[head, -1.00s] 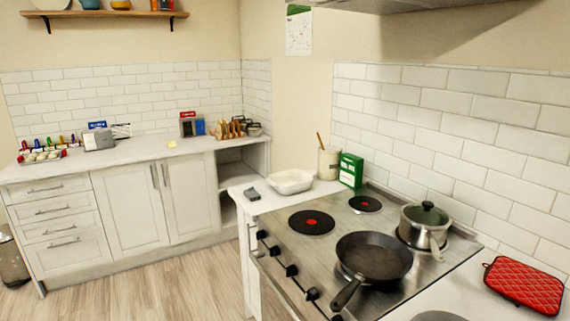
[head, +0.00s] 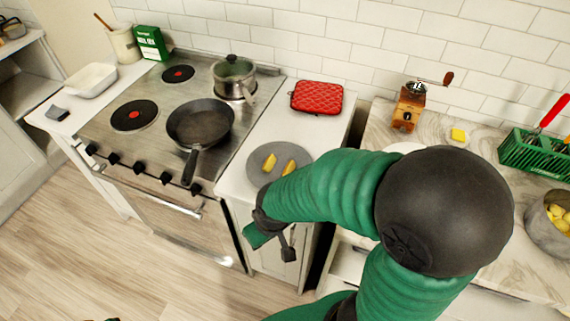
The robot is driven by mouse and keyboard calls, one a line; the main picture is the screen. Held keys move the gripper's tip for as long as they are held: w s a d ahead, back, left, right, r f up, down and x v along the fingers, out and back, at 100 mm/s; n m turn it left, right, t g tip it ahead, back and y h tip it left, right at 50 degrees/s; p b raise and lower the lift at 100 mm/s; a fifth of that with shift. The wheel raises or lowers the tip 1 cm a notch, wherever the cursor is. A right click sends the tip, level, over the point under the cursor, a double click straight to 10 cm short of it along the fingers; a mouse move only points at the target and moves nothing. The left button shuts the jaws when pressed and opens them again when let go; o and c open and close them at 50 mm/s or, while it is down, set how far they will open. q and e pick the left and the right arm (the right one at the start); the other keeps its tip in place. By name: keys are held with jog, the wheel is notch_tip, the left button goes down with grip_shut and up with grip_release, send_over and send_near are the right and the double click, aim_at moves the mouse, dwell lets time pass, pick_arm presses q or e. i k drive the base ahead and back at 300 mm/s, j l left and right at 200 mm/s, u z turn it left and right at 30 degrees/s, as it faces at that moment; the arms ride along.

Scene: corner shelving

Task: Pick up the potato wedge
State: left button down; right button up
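In the head view two yellow potato wedges lie on a round grey plate (head: 256,176) on the counter right of the stove. One wedge (head: 269,162) is near the plate's middle. The other wedge (head: 289,167) is to its right, close to my forearm. My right arm, green with a dark round elbow, reaches in from the right over the counter. My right gripper (head: 272,243) hangs in front of the counter's front edge, below the plate in the picture and apart from the wedges. Its fingers are not clear enough to tell their opening. My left gripper is not clearly seen.
The stove holds a black frying pan (head: 200,124) and a lidded pot (head: 233,82). A red mitt (head: 316,97) lies behind the plate. On the right counter are a coffee grinder (head: 408,107), a green rack (head: 535,153) and a pot (head: 546,228) with yellow pieces.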

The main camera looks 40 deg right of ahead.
aim_at(290, 166)
jog(key=k+z, duration=0.35)
jog(key=k+l+z, duration=0.15)
jog(key=k+z, duration=0.15)
jog(key=i+j+z, duration=0.3)
jog(key=j+z, duration=0.25)
jog(key=j, duration=0.2)
jog(key=i+j+z, duration=0.15)
jog(key=j+z, duration=0.15)
jog(key=j, duration=0.15)
jog(key=j+z, duration=0.3)
jog(key=j, duration=0.15)
jog(key=i, duration=0.05)
